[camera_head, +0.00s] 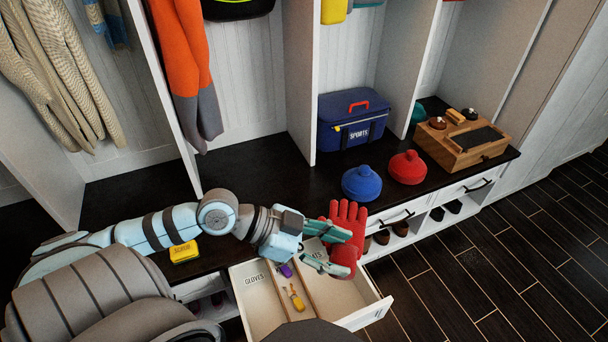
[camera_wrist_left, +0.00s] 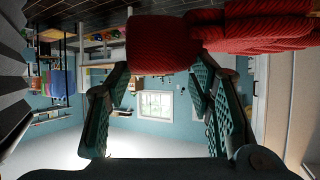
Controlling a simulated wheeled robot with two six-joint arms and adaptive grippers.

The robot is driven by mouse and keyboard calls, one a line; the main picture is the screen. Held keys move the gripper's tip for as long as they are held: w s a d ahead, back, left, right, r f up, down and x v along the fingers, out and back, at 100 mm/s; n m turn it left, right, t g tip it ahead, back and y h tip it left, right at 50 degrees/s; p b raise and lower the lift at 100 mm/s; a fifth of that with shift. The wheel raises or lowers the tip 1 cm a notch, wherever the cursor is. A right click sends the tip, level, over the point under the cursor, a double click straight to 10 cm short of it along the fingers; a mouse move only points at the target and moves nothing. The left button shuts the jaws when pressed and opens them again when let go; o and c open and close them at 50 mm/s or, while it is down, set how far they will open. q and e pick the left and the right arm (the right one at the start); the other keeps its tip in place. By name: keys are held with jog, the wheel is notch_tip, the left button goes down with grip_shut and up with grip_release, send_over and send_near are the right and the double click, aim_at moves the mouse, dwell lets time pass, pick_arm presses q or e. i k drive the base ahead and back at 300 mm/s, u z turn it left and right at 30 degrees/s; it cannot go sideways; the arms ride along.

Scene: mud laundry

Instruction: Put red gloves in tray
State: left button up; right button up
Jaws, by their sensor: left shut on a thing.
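The red gloves (camera_head: 347,222) are in my left gripper (camera_head: 335,250), whose teal fingers are shut on them. One glove points its fingers upward; red fabric also hangs below the jaw. In the left wrist view the red gloves (camera_wrist_left: 162,45) lie across the fingertips (camera_wrist_left: 162,75). The gripper is above the right part of an open white drawer tray (camera_head: 372,312). The tray has dividers; its left section bears a GLOVES label (camera_head: 255,279), and another label at the right is partly hidden by my gripper. My right gripper is not in view.
A purple item (camera_head: 285,270) and a yellow-handled tool (camera_head: 294,297) lie in the tray's middle section. On the dark bench stand a blue hat (camera_head: 362,184), a red hat (camera_head: 407,168), a blue sports bag (camera_head: 352,120), a wooden box (camera_head: 463,143) and a yellow sponge (camera_head: 184,252).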

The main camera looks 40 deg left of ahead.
aim_at(265, 308)
jog(key=z, duration=0.55)
jog(key=i, duration=3)
jog(key=u, duration=3.15)
jog(key=i, duration=0.5)
